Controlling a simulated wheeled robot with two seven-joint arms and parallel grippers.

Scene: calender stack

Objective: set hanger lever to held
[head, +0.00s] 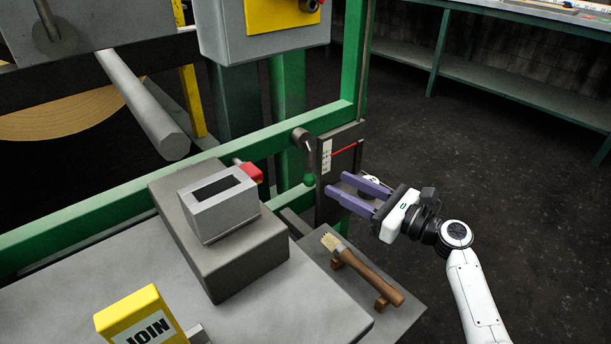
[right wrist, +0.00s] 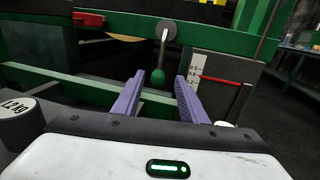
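The hanger lever hangs down from a round grey pivot (head: 301,136) on the green frame, with a green ball knob (head: 309,180) at its lower end. In the right wrist view the lever's pale rod (right wrist: 163,52) is near vertical and its knob (right wrist: 158,77) shows between and beyond my fingertips. My right gripper (head: 334,183) is open, with its purple fingers pointing at the knob from the right. A gap shows between fingers and knob in the head view, and nothing is held. My left gripper is not in view.
Beside the lever are a marked scale plate (head: 326,155) and a red pointer (head: 344,148). A wooden-handled brush (head: 362,270) rests on a small shelf below. A grey box (head: 220,203) on a block stands left. A 1.2 kg weight (right wrist: 17,116) shows in the right wrist view. Floor at right is clear.

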